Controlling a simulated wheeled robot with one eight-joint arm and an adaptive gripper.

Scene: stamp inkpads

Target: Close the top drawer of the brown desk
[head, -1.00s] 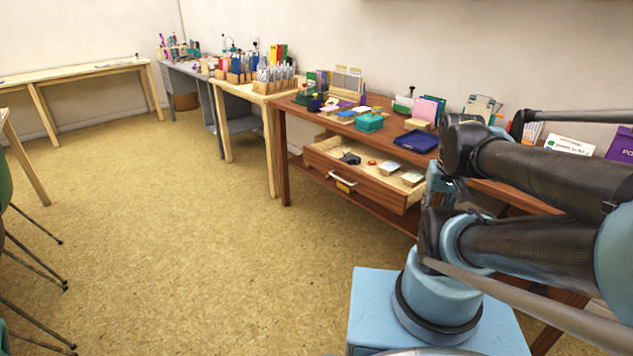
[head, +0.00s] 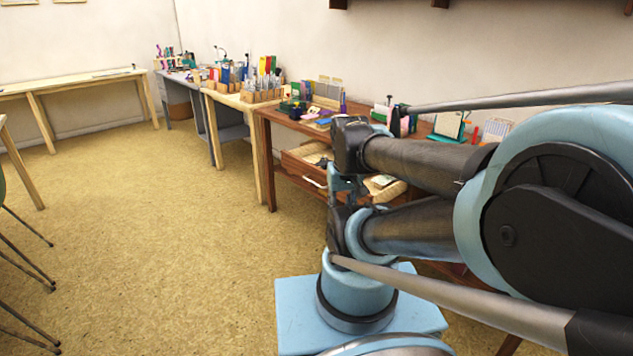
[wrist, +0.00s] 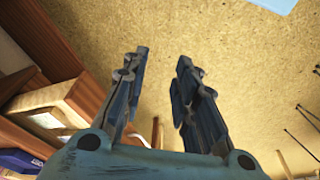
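The brown desk (head: 283,116) stands against the back wall, right of centre in the head view. Its top drawer (head: 312,182) is pulled out, with a pale handle on its front and small items inside. My arm hides the drawer's right part. In the wrist view the open drawer (wrist: 86,100) lies at the left, beside brown desk wood. My gripper (wrist: 162,58) is open and empty, its two fingers apart over the floor, to the right of the drawer.
Stamping supplies, including a green stand (head: 450,126), cover the desktop. A pale wood table (head: 238,98) with boxes adjoins the desk on the left. Chair legs (head: 25,250) show at the left edge. The floor (head: 170,240) in front is clear.

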